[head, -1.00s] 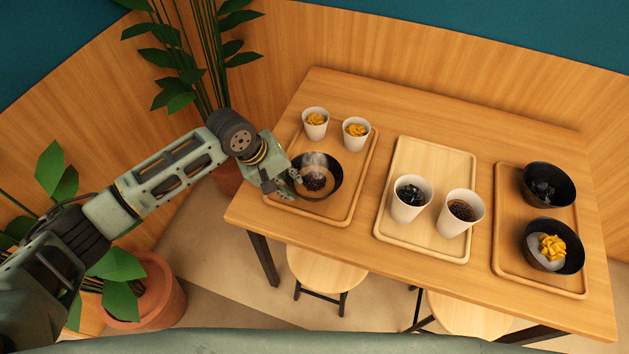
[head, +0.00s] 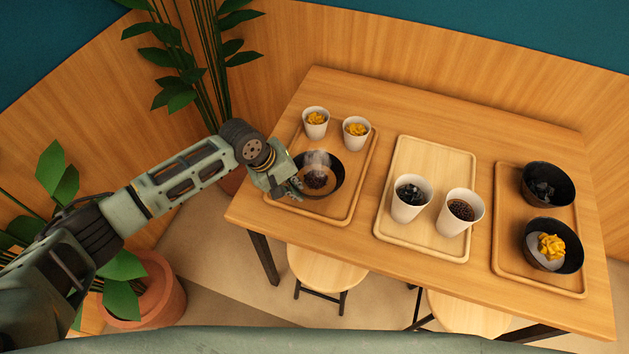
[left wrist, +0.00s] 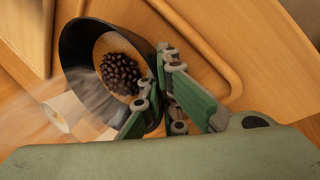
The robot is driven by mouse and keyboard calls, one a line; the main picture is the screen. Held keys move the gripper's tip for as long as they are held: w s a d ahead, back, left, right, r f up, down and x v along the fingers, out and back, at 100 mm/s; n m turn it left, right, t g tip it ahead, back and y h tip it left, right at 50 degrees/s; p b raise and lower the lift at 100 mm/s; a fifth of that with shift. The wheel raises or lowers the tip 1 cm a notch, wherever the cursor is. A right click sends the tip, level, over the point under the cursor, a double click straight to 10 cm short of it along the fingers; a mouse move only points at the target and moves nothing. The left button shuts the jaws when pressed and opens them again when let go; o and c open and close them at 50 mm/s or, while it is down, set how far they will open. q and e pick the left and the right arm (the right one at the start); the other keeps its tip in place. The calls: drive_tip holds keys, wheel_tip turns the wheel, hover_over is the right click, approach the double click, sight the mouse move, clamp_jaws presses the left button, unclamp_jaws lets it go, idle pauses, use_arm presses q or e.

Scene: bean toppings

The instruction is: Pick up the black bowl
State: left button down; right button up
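A black bowl (head: 338,186) with brown liquid and a mound of dark beans (head: 316,178) sits on the left wooden tray (head: 352,207), steaming. The left wrist view shows the same bowl (left wrist: 75,45) and beans (left wrist: 119,74) close up. My left gripper (head: 296,187) is at the bowl's near left rim. In the left wrist view its fingers (left wrist: 157,78) lie close to the rim, seemingly one on each side. Whether they press on the rim cannot be told. My right gripper is not in view.
Two white cups with yellow topping (head: 315,130) (head: 355,143) stand behind the bowl. The middle tray (head: 432,152) holds two cups with dark contents. The right tray (head: 510,265) holds two more black bowls (head: 536,200) (head: 575,260). A potted plant (head: 160,290) stands left of the table.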

use_arm(q)
drive_tip(key=shift+d+r, duration=0.1)
drive_tip(key=shift+r, duration=0.05)
drive_tip(key=shift+r, duration=0.45)
wheel_tip(320, 180, up, 3)
drive_tip(key=shift+w+f, duration=0.1)
drive_tip(key=shift+f, duration=0.05)
drive_tip(key=d+r+b, duration=0.1)
drive_tip(key=d+r, duration=0.2)
drive_tip(key=d, duration=0.2)
drive_tip(key=s+d+r+b, duration=0.1)
drive_tip(key=d+r, duration=0.3)
drive_tip(key=d, duration=0.2)
drive_tip(key=shift+d, duration=0.3)
drive_tip(key=shift+r, duration=0.15)
wheel_tip(320, 180, up, 3)
drive_tip(key=p, duration=0.3)
drive_tip(key=shift+f, duration=0.2)
